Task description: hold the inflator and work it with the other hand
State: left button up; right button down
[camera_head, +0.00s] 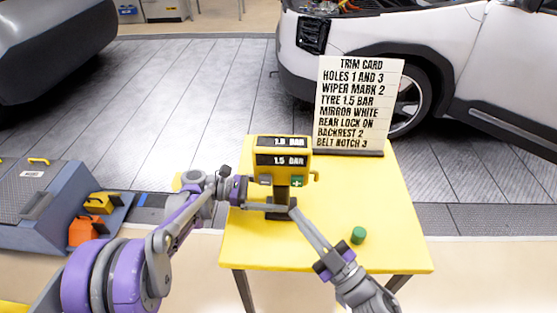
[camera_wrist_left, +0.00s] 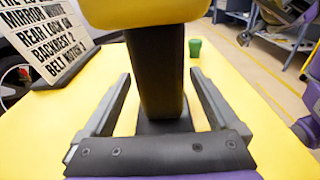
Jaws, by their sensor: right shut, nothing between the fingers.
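The yellow inflator (camera_head: 281,143) stands on the yellow table on a dark post (camera_head: 281,194). Its upper display is hard to read, perhaps 1.8 BAR; the lower display (camera_head: 282,161) reads 1.5 BAR. A grey button and a green plus button (camera_head: 297,182) sit below. My left gripper (camera_head: 268,207) is open around the post; in the left wrist view its fingers (camera_wrist_left: 160,75) stand either side of the post (camera_wrist_left: 157,75) with gaps. My right gripper (camera_head: 292,210) is shut and empty, its tip in front of the post's lower part, below the green button. Whether it touches is unclear.
A trim card (camera_head: 358,105) at the table's (camera_head: 395,225) back right says TYRE 1.5 BAR. A green cap-like cylinder (camera_head: 358,235) stands right of my right gripper. A white car (camera_head: 460,65) is behind. The table's front left is clear.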

pick_arm(q)
jog(key=a, duration=0.8)
jog(key=a+r, duration=0.1)
jog(key=a, duration=0.3)
jog(key=shift+r, duration=0.1)
jog(key=shift+s, duration=0.1)
